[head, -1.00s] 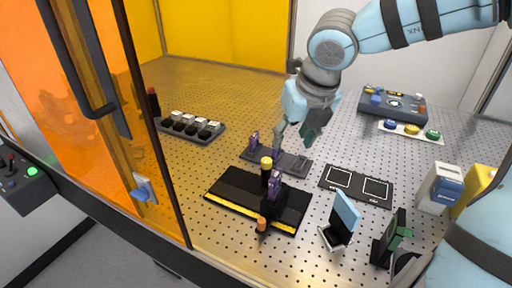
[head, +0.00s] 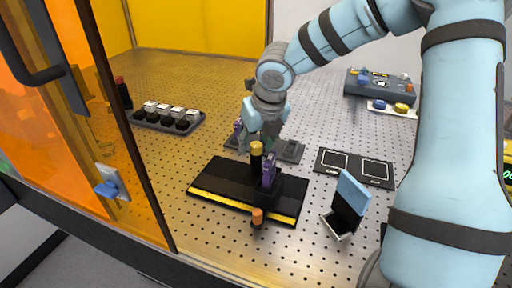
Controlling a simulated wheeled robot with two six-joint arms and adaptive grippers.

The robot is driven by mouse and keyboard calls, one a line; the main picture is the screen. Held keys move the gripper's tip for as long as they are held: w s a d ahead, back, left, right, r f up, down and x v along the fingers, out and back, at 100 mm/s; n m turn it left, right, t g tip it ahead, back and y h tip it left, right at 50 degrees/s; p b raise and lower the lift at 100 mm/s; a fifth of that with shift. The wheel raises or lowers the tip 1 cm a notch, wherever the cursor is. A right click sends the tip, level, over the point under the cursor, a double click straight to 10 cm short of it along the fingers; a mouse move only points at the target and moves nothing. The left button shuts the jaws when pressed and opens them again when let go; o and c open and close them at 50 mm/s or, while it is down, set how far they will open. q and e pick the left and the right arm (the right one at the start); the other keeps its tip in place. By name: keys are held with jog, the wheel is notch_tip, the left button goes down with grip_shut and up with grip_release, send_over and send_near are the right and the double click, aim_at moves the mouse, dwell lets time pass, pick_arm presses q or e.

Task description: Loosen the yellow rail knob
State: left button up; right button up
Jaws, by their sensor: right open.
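The yellow rail knob (head: 256,148) is the yellow cap on an upright black post at the middle of the black rail base (head: 225,186), which has a yellow front stripe. A purple part (head: 269,170) stands just right of the post on the base. My right gripper (head: 262,138) is open, pointing down, just above and behind the knob. Its fingertips are partly hidden, so I cannot tell whether they touch the knob. My left gripper is not in view.
An orange knob (head: 257,215) sits at the base's front. A blue-faced tilted stand (head: 351,194) is to the right. A dark plate with white squares (head: 354,167) lies behind it. A rack of black-and-white pieces (head: 170,119) is at left. An orange door panel stands front left.

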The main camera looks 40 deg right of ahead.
jog(key=shift+s+r, duration=0.15)
jog(key=shift+s, duration=0.15)
grip_shut()
